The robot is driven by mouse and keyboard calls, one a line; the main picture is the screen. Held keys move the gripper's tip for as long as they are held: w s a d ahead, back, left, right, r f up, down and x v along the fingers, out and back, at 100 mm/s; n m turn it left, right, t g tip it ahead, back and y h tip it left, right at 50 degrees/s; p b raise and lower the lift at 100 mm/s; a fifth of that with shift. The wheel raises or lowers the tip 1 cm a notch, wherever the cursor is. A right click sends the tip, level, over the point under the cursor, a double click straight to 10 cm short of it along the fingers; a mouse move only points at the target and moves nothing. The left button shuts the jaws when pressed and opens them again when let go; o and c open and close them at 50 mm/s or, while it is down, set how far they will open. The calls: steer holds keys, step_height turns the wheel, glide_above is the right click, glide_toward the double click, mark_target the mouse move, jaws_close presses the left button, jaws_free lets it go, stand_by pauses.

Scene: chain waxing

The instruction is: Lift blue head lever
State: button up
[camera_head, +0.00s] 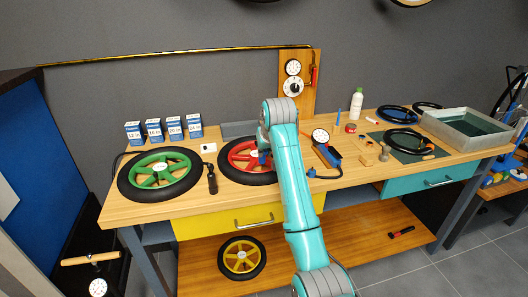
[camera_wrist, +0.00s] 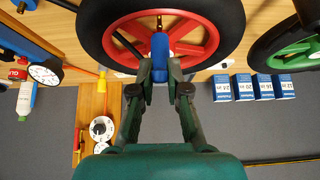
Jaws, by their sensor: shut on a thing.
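The blue head lever (camera_wrist: 160,46) is a small upright blue piece in front of the red-rimmed wheel (camera_wrist: 197,30) in the wrist view. My gripper (camera_wrist: 160,70) has its two dark fingers closed on the lever's lower end in that view. In the head view the red wheel (camera_head: 236,167) lies on the bench left of my arm, and the arm hides its right part. A bit of blue shows there beside the arm, but the fingers are hard to make out. What lies under the lever is hidden.
The green wheel (camera_head: 160,174) lies on the bench at left, with a black-handled tool (camera_head: 212,180) beside it. A blue pump with a gauge (camera_head: 320,136) stands right of my arm. Small blue boxes (camera_head: 153,130) line the back. A metal tray (camera_head: 470,126) sits far right.

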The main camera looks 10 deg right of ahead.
steer(key=shift+w+r, duration=0.35)
steer(key=shift+r, duration=0.35)
steer(key=shift+w+r, duration=0.1)
steer(key=shift+w, duration=0.05)
steer(key=shift+w+r, duration=0.45)
steer(key=shift+w, duration=0.05)
jaws_close()
steer(key=o, duration=0.9)
jaws_free()
